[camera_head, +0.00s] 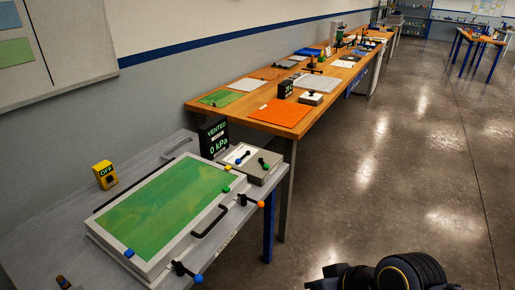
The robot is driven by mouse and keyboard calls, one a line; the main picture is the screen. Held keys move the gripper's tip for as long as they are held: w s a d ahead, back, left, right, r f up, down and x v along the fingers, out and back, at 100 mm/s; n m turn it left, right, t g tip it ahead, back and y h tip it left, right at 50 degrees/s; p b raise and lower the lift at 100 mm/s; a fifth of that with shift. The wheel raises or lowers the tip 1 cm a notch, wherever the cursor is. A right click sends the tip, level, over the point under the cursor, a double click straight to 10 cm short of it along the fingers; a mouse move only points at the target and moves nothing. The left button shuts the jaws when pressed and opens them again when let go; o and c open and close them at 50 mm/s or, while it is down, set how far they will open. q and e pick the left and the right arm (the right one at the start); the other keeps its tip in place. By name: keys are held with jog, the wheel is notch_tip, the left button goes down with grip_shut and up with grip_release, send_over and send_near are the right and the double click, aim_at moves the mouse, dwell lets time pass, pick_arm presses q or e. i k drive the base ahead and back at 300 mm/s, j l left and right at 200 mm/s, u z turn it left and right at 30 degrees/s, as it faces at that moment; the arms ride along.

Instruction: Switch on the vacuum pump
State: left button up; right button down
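A yellow box (103,175) with a small display reading OFF and a dark knob on its front stands at the left, behind the green-windowed bath. A black display (214,139) reads VENTED and 0 kPa. The bath (168,212) is a pale frame with a green window, a black handle and clamps along its front edge. Black parts of my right arm (395,272) show at the bottom right, over the floor. No fingertips can be made out there. My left gripper is not in view.
A grey box (250,162) with blue and green levers sits right of the bath. Orange-tipped (261,204) and blue-tipped (198,279) clamp levers stick out at the front edge. A long wooden bench (245,98) with many items runs back along the wall. The floor on the right is clear.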

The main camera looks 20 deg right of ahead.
aim_at(261, 160)
jog(key=i+l+u, duration=0.2)
jog(key=l, duration=0.25)
jog(key=i+l+u, duration=0.2)
jog(key=l, duration=0.3)
jog(key=i+l+u, duration=0.2)
jog(key=l, duration=0.35)
jog(key=i+l+u, duration=0.2)
jog(key=l, duration=0.35)
jog(key=l+u, duration=0.25)
jog(key=l, duration=0.25)
jog(key=i+l+u, duration=0.1)
jog(key=l, duration=0.15)
jog(key=i+l, duration=0.1)
jog(key=l, duration=0.15)
jog(key=u, duration=0.05)
